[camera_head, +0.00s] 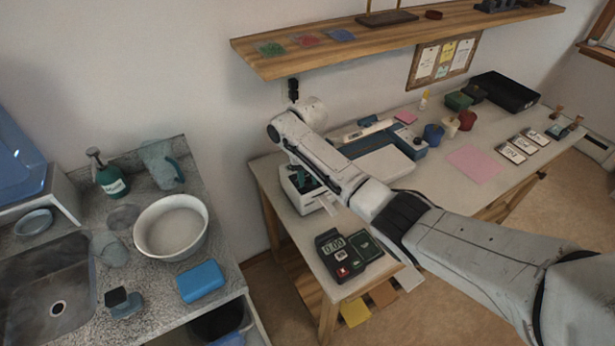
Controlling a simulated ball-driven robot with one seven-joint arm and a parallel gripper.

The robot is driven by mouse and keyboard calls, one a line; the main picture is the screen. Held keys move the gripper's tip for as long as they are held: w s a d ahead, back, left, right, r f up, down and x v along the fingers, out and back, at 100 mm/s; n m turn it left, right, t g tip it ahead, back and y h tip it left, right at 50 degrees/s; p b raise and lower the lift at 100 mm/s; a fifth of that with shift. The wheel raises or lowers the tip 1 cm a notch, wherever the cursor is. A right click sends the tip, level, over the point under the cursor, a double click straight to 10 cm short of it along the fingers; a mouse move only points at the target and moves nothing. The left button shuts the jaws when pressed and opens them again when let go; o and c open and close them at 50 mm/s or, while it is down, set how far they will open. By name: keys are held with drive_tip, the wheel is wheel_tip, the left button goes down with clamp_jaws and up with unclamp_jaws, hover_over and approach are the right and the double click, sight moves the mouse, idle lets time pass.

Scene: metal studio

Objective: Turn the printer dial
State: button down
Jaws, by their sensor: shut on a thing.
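The printer (298,201) is a small white box with a dark front. It stands at the left end of the grey-topped table, with a white paper strip (328,206) at its right side. My arm reaches over the table from the lower right and bends down at its far end. My gripper (304,182) is at the top of the printer, shut on the dial. The dial itself is hidden behind the fingers and wrist, so I cannot tell how far it is turned.
A black card terminal (334,252) stands at the table's front left corner. A blue and white device (378,168) lies behind my forearm. A wooden shelf (390,45) hangs above. The counter at left holds a white bowl (171,227) and a blue sponge (201,282).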

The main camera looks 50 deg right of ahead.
sight(307, 180)
drive_tip(key=shift+r, duration=0.1)
drive_tip(key=c, duration=0.9)
unclamp_jaws()
drive_tip(key=shift+o, duration=0.2)
wheel_tip(307, 180, up, 11)
drive_tip(key=b, duration=0.1)
